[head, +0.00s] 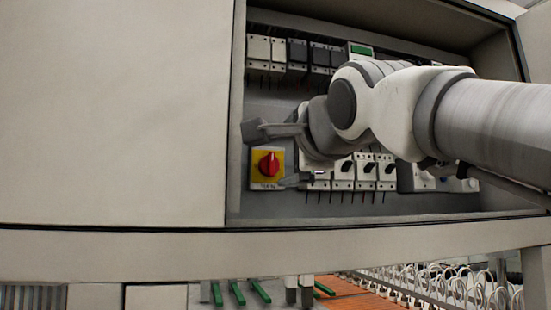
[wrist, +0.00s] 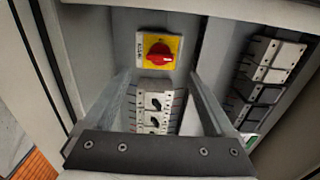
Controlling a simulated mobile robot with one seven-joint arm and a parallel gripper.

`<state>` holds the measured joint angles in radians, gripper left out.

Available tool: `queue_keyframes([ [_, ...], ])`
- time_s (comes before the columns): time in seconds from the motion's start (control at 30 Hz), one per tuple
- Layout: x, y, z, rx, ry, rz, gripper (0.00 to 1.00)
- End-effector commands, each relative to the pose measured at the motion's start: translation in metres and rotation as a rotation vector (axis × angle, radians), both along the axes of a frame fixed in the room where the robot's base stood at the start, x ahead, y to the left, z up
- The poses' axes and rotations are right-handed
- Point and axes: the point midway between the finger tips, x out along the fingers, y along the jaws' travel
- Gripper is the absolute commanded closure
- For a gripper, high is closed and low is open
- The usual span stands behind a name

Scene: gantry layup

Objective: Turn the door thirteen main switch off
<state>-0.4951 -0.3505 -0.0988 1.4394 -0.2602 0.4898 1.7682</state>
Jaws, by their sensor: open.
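The main switch (head: 269,164) is a red rotary knob on a yellow square plate with a label below that seems to read MAIN. It sits at the lower left of the open cabinet in the head view. The switch also shows in the wrist view (wrist: 159,55), beyond the fingertips, with its red handle slanted in the picture. My gripper (head: 272,155) is in front of the cabinet, close to the switch plate. In the wrist view my gripper (wrist: 160,78) has its two fingers wide apart with nothing between them. I cannot tell whether a finger touches the plate.
A row of breakers (head: 366,170) with black levers stands right of the switch. An upper row of breakers (head: 290,55) runs along the cabinet's top. The cabinet's bottom edge (head: 400,222) and left panel (head: 115,110) border the opening.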

Motion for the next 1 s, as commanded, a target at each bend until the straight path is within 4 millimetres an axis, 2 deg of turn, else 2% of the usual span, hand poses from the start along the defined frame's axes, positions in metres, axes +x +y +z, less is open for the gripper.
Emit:
queue_keyframes([
  [0.03, 0.012, 0.004, 0.002, -0.001, 0.005, 0.001, 0.10],
  [0.2, 0.045, 0.014, 0.003, -0.002, 0.003, 0.001, 0.10],
  [0.4, 0.070, 0.020, 0.002, 0.000, 0.001, 0.000, 0.10],
  [0.53, 0.077, 0.022, 0.001, -0.001, 0.001, 0.000, 0.10],
  [0.8, 0.078, 0.022, 0.000, -0.001, 0.000, -0.001, 0.10],
  [0.83, 0.078, 0.022, 0.000, -0.001, 0.000, -0.001, 0.12],
  [1.0, 0.078, 0.022, 0.000, -0.001, 0.000, -0.001, 0.42],
])
